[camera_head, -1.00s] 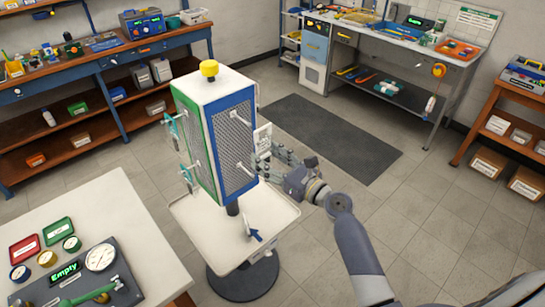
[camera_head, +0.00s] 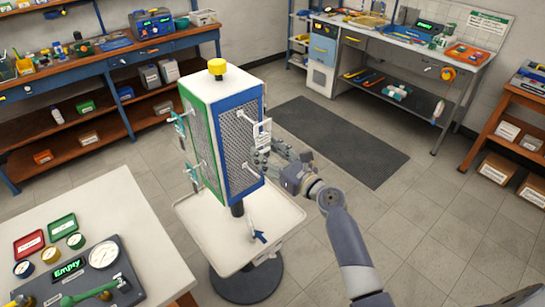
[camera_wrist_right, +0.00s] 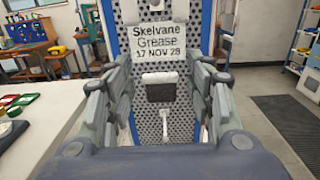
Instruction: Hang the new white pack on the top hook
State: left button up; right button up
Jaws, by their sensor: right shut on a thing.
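The white pack (camera_head: 263,133) is upright in my right gripper (camera_head: 268,158), at the upper part of the blue-framed mesh face (camera_head: 226,130) of the stand. In the right wrist view its white label (camera_wrist_right: 159,42) reads "Skelvane Grease 17 NOV 28". The right gripper's fingers (camera_wrist_right: 158,100) are on both sides below the label, with a dark block between them. A lower hook (camera_head: 246,166) sticks out of the same face. My left gripper is not in view.
The stand has a yellow knob (camera_head: 217,67) on top and teal items (camera_head: 180,127) on its green side. A white tray (camera_head: 205,236) surrounds its post. A white table (camera_head: 110,205) with gauges is at front left. Open floor lies to the right.

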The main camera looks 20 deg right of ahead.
jog(key=shift+b+x, duration=0.8)
jog(key=shift+x, duration=1.25)
jog(key=shift+w+a+f, duration=0.25)
jog(key=shift+w+f, duration=0.2)
jog(key=shift+w, duration=0.15)
jog(key=o, duration=1.2)
jog(key=shift+c, duration=0.2)
jog(key=shift+s+d+f, duration=0.1)
jog(key=shift+s+d, duration=0.15)
jog(key=shift+s, duration=0.35)
jog(key=v, duration=1)
jog(key=shift+s, duration=0.35)
